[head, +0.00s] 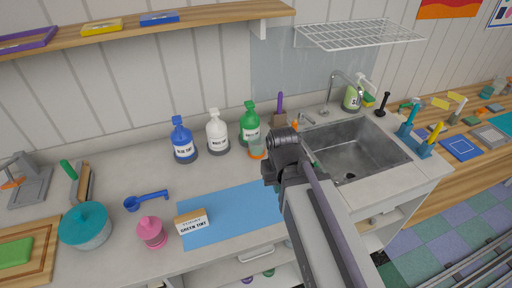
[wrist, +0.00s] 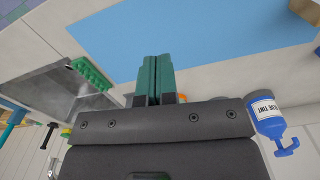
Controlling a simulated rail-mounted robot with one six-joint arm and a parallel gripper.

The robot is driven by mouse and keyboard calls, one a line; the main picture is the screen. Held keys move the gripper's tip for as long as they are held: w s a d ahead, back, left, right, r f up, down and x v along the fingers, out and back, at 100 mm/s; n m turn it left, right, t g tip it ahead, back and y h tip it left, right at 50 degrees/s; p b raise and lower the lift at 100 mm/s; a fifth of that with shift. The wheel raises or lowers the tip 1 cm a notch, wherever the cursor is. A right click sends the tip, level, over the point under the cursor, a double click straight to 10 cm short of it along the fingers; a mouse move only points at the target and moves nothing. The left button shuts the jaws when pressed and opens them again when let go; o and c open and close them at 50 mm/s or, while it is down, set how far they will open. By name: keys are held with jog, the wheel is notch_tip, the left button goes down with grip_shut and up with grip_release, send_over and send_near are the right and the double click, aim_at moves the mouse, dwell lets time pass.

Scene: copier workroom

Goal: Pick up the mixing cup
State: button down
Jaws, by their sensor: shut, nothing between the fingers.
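A small see-through cup with an orange lower part (head: 257,150), which looks like the mixing cup, stands on the counter in front of the green bottle, left of my arm. In the wrist view only a small orange patch (wrist: 182,98) shows behind my gripper's right side; I cannot tell if it is the cup. My gripper (wrist: 155,62) has its dark green fingers pressed together, empty, in front of the counter and blue mat. In the head view my own wrist hides the fingertips.
Blue (head: 184,142), white (head: 217,135) and green (head: 250,122) pump bottles line the wall beside the cup. The sink (head: 350,150) lies right. A green bumpy block (wrist: 92,73) shows at the sink's edge.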

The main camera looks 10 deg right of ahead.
grip_release()
dwell(0.8)
